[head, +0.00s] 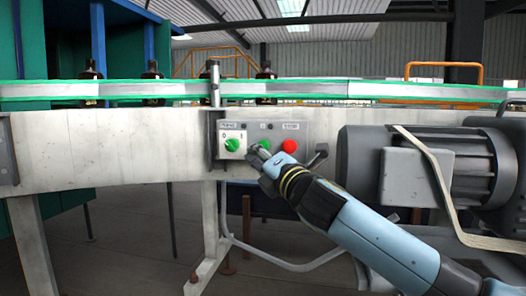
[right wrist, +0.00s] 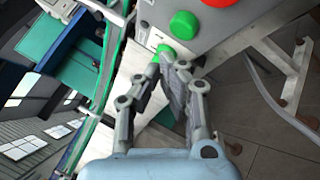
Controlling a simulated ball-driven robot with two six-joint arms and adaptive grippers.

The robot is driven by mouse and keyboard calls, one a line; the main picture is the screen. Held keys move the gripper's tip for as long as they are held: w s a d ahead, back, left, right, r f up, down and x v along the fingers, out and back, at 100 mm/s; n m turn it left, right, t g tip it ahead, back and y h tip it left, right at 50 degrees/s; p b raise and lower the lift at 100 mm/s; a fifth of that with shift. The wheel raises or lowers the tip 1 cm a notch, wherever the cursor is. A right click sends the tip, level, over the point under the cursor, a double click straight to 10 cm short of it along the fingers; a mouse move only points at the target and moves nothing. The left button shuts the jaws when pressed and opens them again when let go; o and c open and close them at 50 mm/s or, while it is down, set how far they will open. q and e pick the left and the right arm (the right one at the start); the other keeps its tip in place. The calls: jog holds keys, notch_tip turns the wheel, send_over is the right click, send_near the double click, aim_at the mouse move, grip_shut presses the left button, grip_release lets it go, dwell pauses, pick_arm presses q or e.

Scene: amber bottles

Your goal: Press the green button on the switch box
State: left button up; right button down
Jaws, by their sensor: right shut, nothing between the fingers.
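The switch box (head: 276,128) is a grey panel on the side of the conveyor. It carries a green knob (head: 232,145) on a white plate, a green button (head: 265,144) in the middle and a red button (head: 289,146) at the right. My right gripper (head: 254,152) is shut and empty, its tips at the panel between the knob and the green button. In the right wrist view the tips (right wrist: 168,60) lie just below the small green knob (right wrist: 163,50), with the larger green button (right wrist: 184,25) up and right. Contact cannot be told. My left gripper is not in view.
A conveyor with green-edged rails (head: 310,88) runs across, with several amber bottles (head: 152,72) on it. A large dark motor (head: 420,165) stands close to the right of the box, beside my right arm. A post (head: 214,85) rises at the box's left edge.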

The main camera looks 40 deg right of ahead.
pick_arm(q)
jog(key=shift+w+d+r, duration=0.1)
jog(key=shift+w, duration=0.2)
pick_arm(e)
jog(key=shift+w+d, duration=0.4)
jog(key=shift+d, duration=0.05)
dwell(0.9)
jog(key=shift+w+d, duration=0.25)
jog(key=shift+d, duration=0.05)
jog(key=shift+w+d+r, duration=0.1)
jog(key=shift+w+d, duration=0.2)
jog(key=shift+d, duration=0.1)
dwell(0.7)
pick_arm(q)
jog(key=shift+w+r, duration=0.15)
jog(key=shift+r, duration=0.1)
pick_arm(e)
jog(key=shift+s+a, duration=0.6)
jog(key=shift+a, duration=0.1)
